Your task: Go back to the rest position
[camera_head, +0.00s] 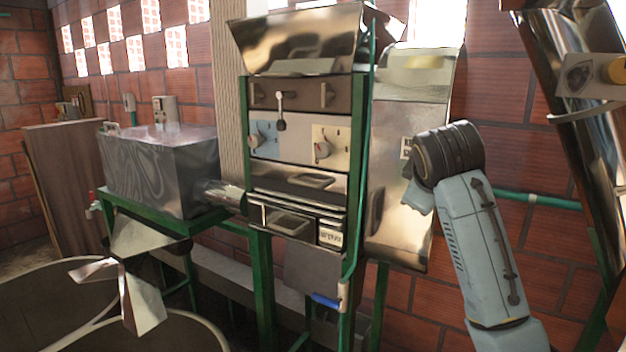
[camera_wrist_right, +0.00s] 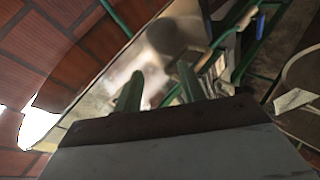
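My right arm comes in from the lower right in the head view, with its dark wrist raised in front of the tall metal panel (camera_head: 410,110) at the machine's right side. The right gripper is mostly hidden behind that wrist. In the right wrist view, the two greenish fingers of my right gripper (camera_wrist_right: 158,88) stand apart with nothing seen between them. The shiny metal panel lies beyond them. The pulper machine (camera_head: 300,95), with a metal hopper, knobs and a green frame, stands left of the arm. My left gripper is not in view.
A metal tank (camera_head: 160,165) stands on a green frame at left. Round basins (camera_head: 45,300) are at lower left. A blue handle (camera_head: 325,300) hangs low on the machine. A slanted metal duct (camera_head: 570,90) and a green pipe (camera_head: 540,200) are at right, before a brick wall.

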